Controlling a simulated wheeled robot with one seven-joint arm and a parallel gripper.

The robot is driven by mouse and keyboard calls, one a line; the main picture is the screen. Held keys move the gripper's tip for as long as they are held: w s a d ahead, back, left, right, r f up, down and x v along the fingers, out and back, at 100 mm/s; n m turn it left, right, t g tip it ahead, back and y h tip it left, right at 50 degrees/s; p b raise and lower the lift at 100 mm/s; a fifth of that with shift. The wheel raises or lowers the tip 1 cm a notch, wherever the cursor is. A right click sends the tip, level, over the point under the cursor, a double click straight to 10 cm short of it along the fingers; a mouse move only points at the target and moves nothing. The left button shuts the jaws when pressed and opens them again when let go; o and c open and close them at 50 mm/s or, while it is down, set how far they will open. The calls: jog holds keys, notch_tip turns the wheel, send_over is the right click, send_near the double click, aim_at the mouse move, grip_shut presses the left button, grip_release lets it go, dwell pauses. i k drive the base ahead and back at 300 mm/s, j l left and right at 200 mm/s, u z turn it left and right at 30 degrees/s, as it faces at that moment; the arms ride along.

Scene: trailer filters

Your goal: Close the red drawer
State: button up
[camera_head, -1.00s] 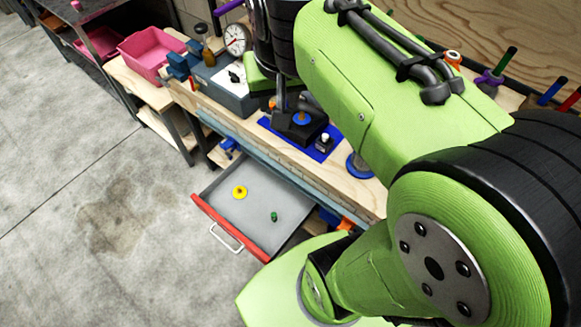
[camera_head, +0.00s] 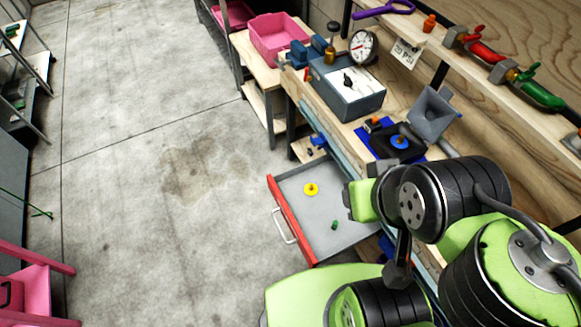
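The red drawer (camera_head: 282,212) is pulled out from under the workbench. Its red front with a pale handle (camera_head: 284,226) faces left, toward the open floor. A yellow round piece (camera_head: 311,189) and a small green piece (camera_head: 334,225) lie on its grey bottom. My arm is bent over the bench at the right of the drawer, and its green links partly cover the drawer's right and near sides. A dark part hanging below the wrist (camera_head: 398,268) may be my gripper. Its fingers cannot be made out, and nothing is seen touching the drawer front.
A pink bin (camera_head: 276,38) stands behind. A pink chair or frame (camera_head: 30,285) is at lower left. The concrete floor left of the drawer is clear.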

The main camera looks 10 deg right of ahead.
aim_at(310, 219)
jog(key=j+u, duration=0.1)
jog(key=j, duration=0.25)
jog(key=j+u, duration=0.2)
jog(key=u, duration=0.25)
jog(key=j+u, duration=0.15)
jog(key=u, duration=0.35)
jog(key=i+j+u, duration=0.1)
jog(key=u, duration=0.35)
jog(key=i+j+u, duration=0.1)
jog(key=u, duration=0.4)
